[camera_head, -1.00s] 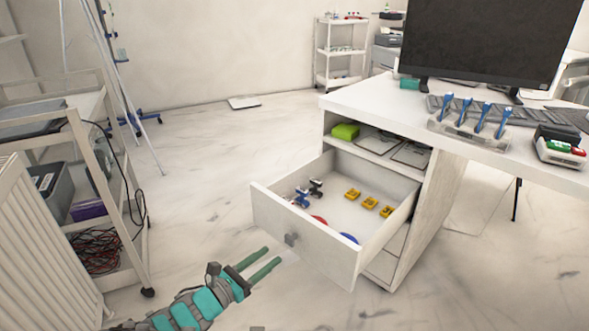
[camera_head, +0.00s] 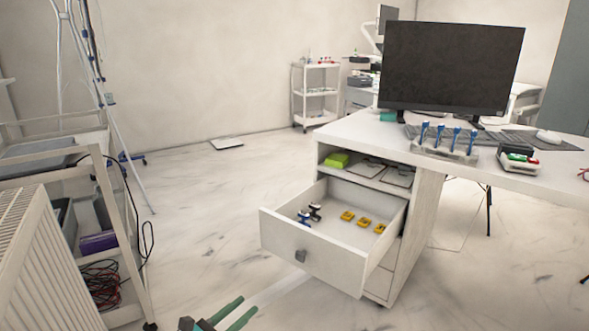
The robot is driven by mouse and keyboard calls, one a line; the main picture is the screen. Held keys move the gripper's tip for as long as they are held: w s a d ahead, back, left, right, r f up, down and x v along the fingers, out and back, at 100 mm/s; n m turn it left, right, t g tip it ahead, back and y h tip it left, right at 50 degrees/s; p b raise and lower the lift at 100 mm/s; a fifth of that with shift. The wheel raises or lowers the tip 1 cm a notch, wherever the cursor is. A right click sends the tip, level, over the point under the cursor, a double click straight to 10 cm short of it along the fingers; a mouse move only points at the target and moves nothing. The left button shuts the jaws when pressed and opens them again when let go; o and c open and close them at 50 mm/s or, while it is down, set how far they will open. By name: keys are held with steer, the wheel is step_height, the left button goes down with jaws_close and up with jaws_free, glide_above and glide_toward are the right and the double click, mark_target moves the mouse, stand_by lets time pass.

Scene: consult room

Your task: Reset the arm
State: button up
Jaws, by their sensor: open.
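My gripper (camera_head: 232,311) shows at the bottom edge, left of centre. Its two green fingers are apart with nothing between them. It is over the floor, in front of and below the open drawer (camera_head: 309,257), and does not appear to touch it. The rest of my arm is mostly cut off by the bottom edge of the picture.
The drawer juts out from the white desk (camera_head: 352,128) and holds several small yellow (camera_head: 364,222) and dark blue items. A cart (camera_head: 119,236) and a ribbed radiator (camera_head: 38,262) stand at left. The floor (camera_head: 203,205) between cart and desk is clear.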

steer(key=w+d+r+m+g+h, duration=0.25)
steer(key=d+r+m, duration=0.25)
steer(key=d, duration=0.5)
steer(key=s+d+r+m+g, duration=0.4)
steer(key=s+d+m+g, duration=0.15)
steer(key=d, duration=0.55)
steer(key=s+d+r+m+g, duration=0.3)
steer(key=s+d+m+g, duration=0.3)
steer(key=d, duration=0.4)
steer(key=s+d+m+g+y, duration=0.2)
steer(key=s+m+y, duration=0.1)
steer(key=s, duration=0.3)
steer(key=s+d+m+g+y, duration=0.1)
steer(key=s+d+m+y, duration=0.2)
steer(key=s+m+y, duration=0.15)
steer(key=s+a+f+m+t+y, duration=0.1)
steer(key=s+a+m+y, duration=0.3)
steer(key=s, duration=0.7)
steer(key=a+y, duration=0.2)
steer(key=a, duration=0.2)
steer(key=shift+s+f, duration=0.25)
steer(key=shift+s, duration=0.05)
